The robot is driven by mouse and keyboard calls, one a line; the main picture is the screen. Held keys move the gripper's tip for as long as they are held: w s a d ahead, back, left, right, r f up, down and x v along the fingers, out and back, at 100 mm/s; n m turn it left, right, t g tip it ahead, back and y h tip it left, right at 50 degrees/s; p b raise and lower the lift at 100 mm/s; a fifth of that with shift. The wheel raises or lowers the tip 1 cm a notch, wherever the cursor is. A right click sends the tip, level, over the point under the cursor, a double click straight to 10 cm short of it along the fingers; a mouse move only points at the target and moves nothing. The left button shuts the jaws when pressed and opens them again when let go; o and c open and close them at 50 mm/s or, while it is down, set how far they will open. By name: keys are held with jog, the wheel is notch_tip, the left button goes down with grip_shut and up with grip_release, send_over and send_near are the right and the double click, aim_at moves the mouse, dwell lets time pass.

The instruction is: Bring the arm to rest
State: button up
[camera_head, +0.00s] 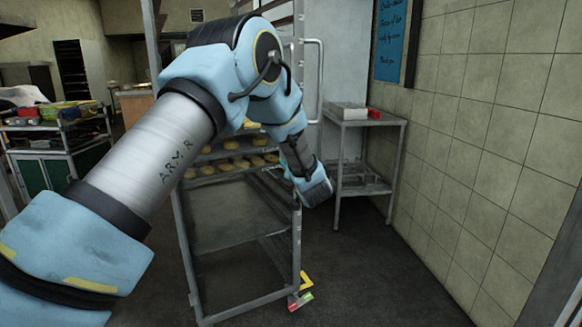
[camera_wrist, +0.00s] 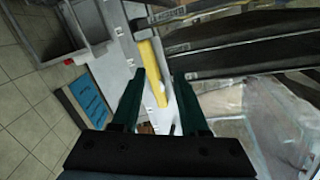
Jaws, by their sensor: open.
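My arm reaches forward from the lower left in the head view, bends at a raised elbow and hangs down in front of the rack. Its wrist end is beside the right side of the rack, and the fingers are hard to make out there. In the wrist view my gripper (camera_wrist: 159,76) shows two dark green fingers spread apart with nothing held between them. A yellow bar (camera_wrist: 150,68) shows beyond the gap between the fingers. I cannot tell whether any part of my arm touches the rack.
A metal rack (camera_head: 243,298) holds trays of round dough pieces (camera_head: 232,165) behind my arm. A steel side table (camera_head: 362,122) stands right of it, against a tiled wall (camera_head: 490,150) with a blue poster (camera_head: 390,38). A green cabinet (camera_head: 45,172) is at left. Floor at front right is clear.

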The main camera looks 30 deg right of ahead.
jog(key=shift+s+a, duration=0.15)
jog(key=shift+s, duration=0.1)
dwell(0.3)
jog(key=w+a+n+g, duration=0.1)
jog(key=w+a+g, duration=0.15)
jog(key=a, duration=0.65)
jog(key=w+a+g, duration=0.2)
jog(key=w+a, duration=0.2)
jog(key=a, duration=0.4)
jog(key=s+a+f+n+g+y, duration=0.1)
jog(key=s+a+g, duration=0.15)
jog(key=a, duration=0.65)
jog(key=s+a+n+g+y, duration=0.1)
jog(key=s+a+g+y, duration=0.15)
jog(key=a, duration=0.55)
jog(key=s+a+f+n+g+y, duration=0.2)
jog(key=s+a+n+g, duration=0.25)
jog(key=s+a, duration=1.45)
notch_tip(320, 180, up, 13)
jog(key=p, duration=1.2)
jog(key=shift+a+f+m+p, duration=0.2)
jog(key=shift+a+m+p, duration=0.05)
jog(key=shift+m+p, duration=0.1)
